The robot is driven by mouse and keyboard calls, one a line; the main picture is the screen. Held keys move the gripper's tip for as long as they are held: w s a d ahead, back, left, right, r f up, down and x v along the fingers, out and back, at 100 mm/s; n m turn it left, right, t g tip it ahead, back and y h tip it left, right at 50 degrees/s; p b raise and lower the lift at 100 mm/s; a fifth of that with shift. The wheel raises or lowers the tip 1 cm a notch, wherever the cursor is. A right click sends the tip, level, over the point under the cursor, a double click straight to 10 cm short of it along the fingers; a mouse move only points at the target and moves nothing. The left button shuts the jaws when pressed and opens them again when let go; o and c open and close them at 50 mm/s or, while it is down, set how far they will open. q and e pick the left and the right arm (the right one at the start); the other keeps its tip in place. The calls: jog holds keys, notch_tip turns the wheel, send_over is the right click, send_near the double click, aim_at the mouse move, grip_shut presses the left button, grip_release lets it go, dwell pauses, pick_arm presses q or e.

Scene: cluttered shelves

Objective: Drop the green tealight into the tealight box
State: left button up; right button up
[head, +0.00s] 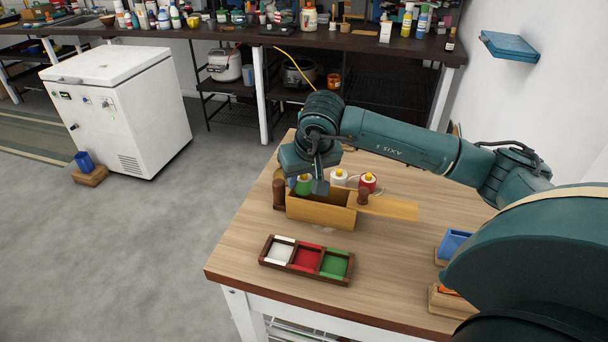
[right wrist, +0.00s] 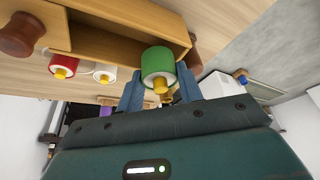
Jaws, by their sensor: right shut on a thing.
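My right gripper (head: 306,187) is shut on the green tealight (head: 303,182), at the back left of the wooden tealight box (head: 318,212). In the right wrist view the green tealight (right wrist: 157,62), with its yellow tip, sits between the two blue-grey fingers, close beside the box (right wrist: 125,38). The box's top looks open, with a light wooden panel (head: 395,208) and a brown knob (head: 363,197) at its right. I cannot tell whether the tealight overlaps the opening. My left gripper is not in view.
A white tealight (head: 339,178) and a red tealight (head: 368,183) stand behind the box. A tray (head: 292,269) with white, red and green compartments lies in front. Blue (head: 453,244) and orange items are at the right edge. The table's front left is clear.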

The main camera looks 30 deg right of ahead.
jog(key=shift+r, duration=0.15)
dwell(0.5)
jog(key=o, duration=1.1)
jog(key=shift+c, duration=0.2)
jog(key=shift+r+p, duration=0.75)
jog(key=shift+r, duration=0.75)
jog(key=shift+r, duration=0.1)
jog(key=shift+r+p, duration=1.85)
jog(key=shift+r, duration=1.1)
